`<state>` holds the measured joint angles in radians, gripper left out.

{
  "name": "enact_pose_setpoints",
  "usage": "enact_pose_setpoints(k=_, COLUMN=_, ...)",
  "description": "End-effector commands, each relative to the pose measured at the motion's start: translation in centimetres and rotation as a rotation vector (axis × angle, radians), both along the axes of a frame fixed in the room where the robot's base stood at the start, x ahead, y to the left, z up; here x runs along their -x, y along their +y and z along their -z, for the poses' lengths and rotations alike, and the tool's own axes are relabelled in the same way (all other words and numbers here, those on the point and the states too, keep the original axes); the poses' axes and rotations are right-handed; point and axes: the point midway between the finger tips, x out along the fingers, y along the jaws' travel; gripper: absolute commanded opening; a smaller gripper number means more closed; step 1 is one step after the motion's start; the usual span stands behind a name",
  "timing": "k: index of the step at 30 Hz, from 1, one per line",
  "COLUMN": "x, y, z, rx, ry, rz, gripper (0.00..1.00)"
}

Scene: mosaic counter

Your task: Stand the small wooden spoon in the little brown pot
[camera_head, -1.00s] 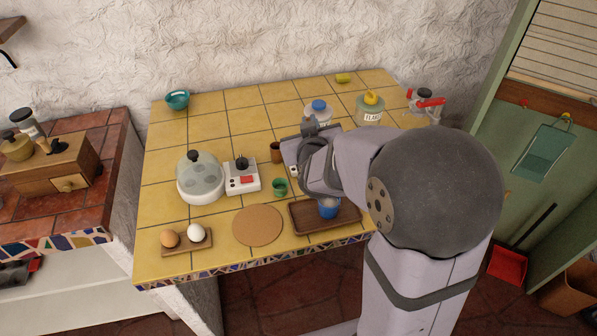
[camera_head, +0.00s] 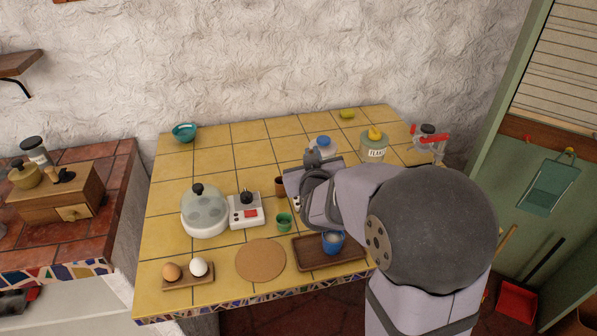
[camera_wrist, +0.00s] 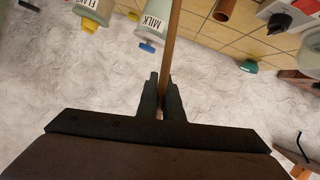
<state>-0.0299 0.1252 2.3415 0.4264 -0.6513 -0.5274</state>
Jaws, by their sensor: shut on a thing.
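In the wrist view, my gripper (camera_wrist: 161,92) is shut on the thin wooden handle of the spoon (camera_wrist: 171,50). The handle runs up out of the top of that view, so the far end of the spoon is not seen. In the head view, my gripper (camera_head: 300,182) is just right of the little brown pot (camera_head: 280,186), and the spoon cannot be made out there.
A white device with a red switch (camera_head: 245,212) stands left of the pot, and a green cup (camera_head: 284,221) in front. A dark tray (camera_head: 305,262) holds a blue cup (camera_head: 333,242). A blue-lidded canister (camera_head: 324,142) stands behind my gripper, the flour canister (camera_head: 374,148) to its right.

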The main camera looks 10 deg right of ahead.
Motion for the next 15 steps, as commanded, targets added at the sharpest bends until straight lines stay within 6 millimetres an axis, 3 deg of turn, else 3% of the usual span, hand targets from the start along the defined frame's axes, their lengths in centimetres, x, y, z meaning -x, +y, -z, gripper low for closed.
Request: enact_pose_setpoints(k=15, x=-12.4, y=3.5, z=-2.9, rx=-0.128, ry=-0.229, rz=0.002, gripper=0.0)
